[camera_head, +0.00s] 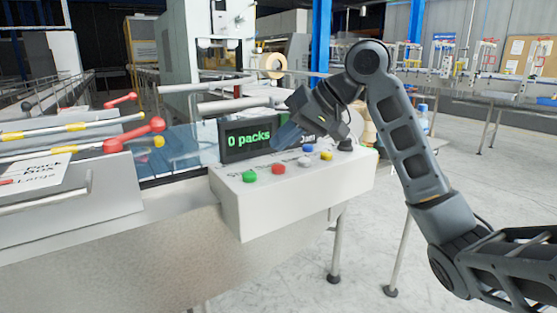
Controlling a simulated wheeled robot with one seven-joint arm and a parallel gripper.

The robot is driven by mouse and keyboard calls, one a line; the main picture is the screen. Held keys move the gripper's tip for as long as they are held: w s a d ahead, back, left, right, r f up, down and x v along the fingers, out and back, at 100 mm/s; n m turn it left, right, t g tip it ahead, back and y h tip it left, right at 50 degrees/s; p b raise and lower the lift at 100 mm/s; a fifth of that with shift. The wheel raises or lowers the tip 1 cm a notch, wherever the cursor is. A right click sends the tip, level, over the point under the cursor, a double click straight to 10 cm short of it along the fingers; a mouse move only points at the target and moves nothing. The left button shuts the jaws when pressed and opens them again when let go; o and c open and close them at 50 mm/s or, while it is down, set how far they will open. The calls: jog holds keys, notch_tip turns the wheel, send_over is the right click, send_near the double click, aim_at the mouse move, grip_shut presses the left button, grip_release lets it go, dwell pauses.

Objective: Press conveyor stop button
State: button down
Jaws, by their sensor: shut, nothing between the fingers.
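A white control box (303,203) carries a row of coloured buttons on its sloped top. The green button (249,176) is at the left and the red button (278,169) stands beside it. I cannot read the labels, so which one is the stop button does not show for sure. My gripper (285,139) is shut and empty. It appears above and behind the red button in the picture, in front of the display, apart from the buttons. Its fingertips are dark and hard to make out.
A white button (305,162), a yellow button (326,155), a blue button (308,148) and a black knob (345,145) sit farther right. The display (247,140) reads "0 packs". Red-ended levers (135,143) are at the left. Open floor lies to the right.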

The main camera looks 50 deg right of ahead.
aim_at(283, 166)
jog(key=shift+r+p, duration=1.45)
jog(key=shift+r, duration=0.35)
dwell(0.8)
